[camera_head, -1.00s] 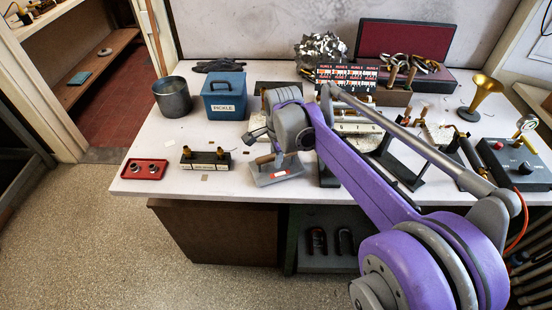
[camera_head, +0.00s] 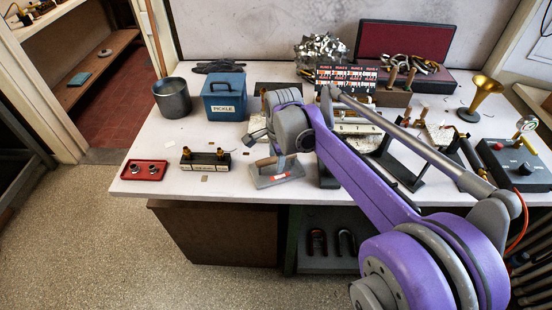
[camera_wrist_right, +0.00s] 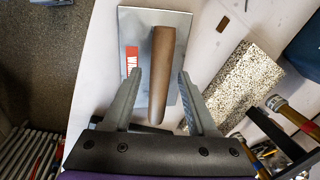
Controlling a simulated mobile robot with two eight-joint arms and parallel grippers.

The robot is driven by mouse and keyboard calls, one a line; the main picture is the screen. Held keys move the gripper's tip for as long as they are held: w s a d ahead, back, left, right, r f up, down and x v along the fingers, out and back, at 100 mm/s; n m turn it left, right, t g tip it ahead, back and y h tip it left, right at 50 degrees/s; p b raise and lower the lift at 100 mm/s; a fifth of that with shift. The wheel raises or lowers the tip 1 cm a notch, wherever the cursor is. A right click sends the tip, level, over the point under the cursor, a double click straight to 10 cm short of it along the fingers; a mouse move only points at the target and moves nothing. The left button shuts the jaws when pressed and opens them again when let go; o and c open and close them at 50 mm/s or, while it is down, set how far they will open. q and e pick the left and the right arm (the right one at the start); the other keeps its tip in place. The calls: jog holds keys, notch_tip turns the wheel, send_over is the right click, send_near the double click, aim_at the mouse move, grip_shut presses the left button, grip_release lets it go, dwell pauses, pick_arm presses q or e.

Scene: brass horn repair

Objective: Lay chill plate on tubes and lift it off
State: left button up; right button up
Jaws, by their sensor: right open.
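The chill plate looks like a flat grey metal plate with a brown wooden handle and a red label. It lies on the near part of the bench in the head view (camera_head: 277,175). In the right wrist view the plate (camera_wrist_right: 172,22) lies beyond my right gripper (camera_wrist_right: 159,78). The open fingers are on either side of the wooden handle (camera_wrist_right: 162,78), with gaps visible. Contact with the handle cannot be told. In the head view my right gripper (camera_head: 268,142) is partly hidden by its wrist. Brass-coloured tubes (camera_wrist_right: 297,118) show at the right of the wrist view. My left gripper is not in view.
A black block with brass fittings (camera_head: 205,160) and a red tray (camera_head: 144,169) stand left of the plate. A blue pickle box (camera_head: 223,97) and a metal pot (camera_head: 172,98) are behind. A speckled block (camera_wrist_right: 240,82) lies right of the plate in the wrist view.

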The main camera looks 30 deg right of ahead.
aim_at(279, 175)
notch_tip(279, 175, up, 11)
jog(key=s+p, duration=0.1)
jog(key=s, duration=0.1)
jog(key=s+a+f+n+t, duration=0.1)
jog(key=s+a+f+n, duration=0.4)
jog(key=s+f+n, duration=0.3)
jog(key=s+a+f+n+t, duration=0.1)
jog(key=s+a+f+n, duration=0.4)
jog(key=s+f+n, duration=0.3)
jog(key=s+n, duration=0.3)
jog(key=s, duration=0.2)
jog(key=shift+a+f+n+t, duration=0.15)
jog(key=shift+f+n+t, duration=0.05)
jog(key=shift+n+t, duration=0.2)
